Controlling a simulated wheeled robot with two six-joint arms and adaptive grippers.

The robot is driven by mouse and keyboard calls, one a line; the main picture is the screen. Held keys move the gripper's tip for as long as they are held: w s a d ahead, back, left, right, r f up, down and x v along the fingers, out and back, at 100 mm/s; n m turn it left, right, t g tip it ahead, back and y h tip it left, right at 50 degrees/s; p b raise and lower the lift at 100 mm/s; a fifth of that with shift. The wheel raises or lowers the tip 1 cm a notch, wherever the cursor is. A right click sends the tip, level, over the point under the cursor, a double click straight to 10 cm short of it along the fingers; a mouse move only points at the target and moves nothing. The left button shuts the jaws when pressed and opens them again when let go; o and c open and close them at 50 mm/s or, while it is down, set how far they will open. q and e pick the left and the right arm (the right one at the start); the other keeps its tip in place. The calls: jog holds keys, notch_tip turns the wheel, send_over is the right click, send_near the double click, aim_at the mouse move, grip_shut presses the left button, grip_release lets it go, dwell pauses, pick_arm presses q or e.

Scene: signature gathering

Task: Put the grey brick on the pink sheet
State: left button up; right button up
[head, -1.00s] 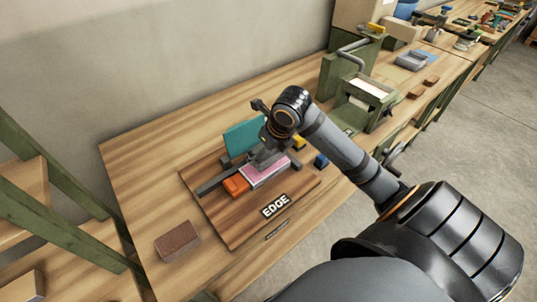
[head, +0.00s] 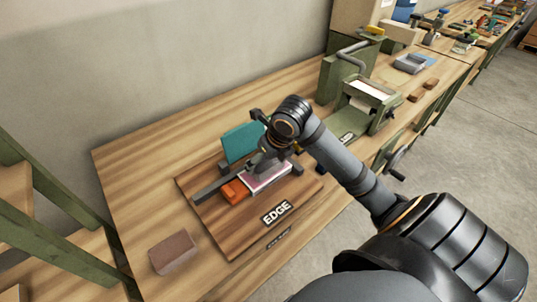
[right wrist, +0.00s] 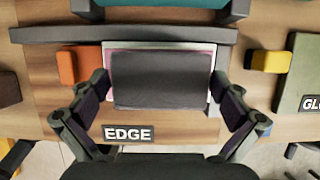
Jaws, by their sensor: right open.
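The pink sheet (head: 268,181), pale-edged, lies on a brown board (head: 232,228) beside an orange block (head: 235,190). In the right wrist view, a dark grey block, which I take for the grey brick (right wrist: 162,80), lies over most of the sheet; pink (right wrist: 107,62) shows at its left and top edges. My right gripper (right wrist: 158,100) is open, its fingers on either side of the brick with small gaps. In the head view the right gripper (head: 275,162) hides most of the brick. My left gripper is not in view.
A dark rail (head: 212,190) and a teal panel (head: 240,142) stand behind the sheet. A yellow block (right wrist: 270,61) lies to its right. A brown brick (head: 172,252) lies front left. A green press-like fixture (head: 368,100) stands right.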

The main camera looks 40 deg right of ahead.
jog(key=v, duration=1.2)
dwell(0.3)
